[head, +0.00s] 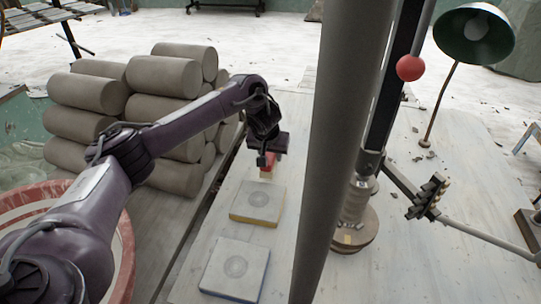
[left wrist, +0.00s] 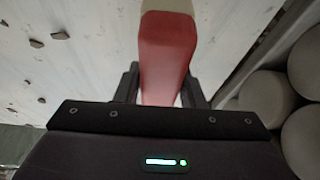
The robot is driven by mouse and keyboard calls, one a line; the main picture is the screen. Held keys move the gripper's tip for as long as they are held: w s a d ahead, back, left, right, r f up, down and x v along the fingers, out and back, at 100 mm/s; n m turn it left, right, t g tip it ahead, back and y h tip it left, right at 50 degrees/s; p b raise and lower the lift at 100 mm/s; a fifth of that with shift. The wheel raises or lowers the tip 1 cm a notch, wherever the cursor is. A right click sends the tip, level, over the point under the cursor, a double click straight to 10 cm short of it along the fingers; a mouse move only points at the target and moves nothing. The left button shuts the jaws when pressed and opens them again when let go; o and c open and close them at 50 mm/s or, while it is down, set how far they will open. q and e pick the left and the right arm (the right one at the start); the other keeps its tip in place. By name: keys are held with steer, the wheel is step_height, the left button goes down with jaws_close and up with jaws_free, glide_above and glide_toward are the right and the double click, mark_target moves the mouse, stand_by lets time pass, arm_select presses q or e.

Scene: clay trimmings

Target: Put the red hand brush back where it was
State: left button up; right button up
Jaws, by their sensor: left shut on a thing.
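The red hand brush (left wrist: 167,62) is held between the two fingers of my left gripper (left wrist: 160,90) in the left wrist view. Its body is red with a pale cream part at the far end. In the head view, my left gripper (head: 268,157) is over the pale table, and a small red part of the brush (head: 267,173) shows just below it. The brush is just behind the yellow-edged square pad. I cannot tell whether it touches the table. My right gripper is not in view.
A yellow-edged pad (head: 241,213) and a blue-edged pad (head: 219,284) lie on the pale table (head: 290,235). Stacked grey clay cylinders (head: 85,93) stand left. A grey post (head: 345,110) rises right of the pads. A green lamp (head: 459,38) stands at the back right.

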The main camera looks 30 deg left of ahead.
arm_select(q)
steer(key=shift+f, duration=0.15)
steer(key=shift+f, duration=0.55)
steer(key=o, duration=1)
steer(key=shift+c, duration=0.2)
steer(key=shift+r, duration=0.1)
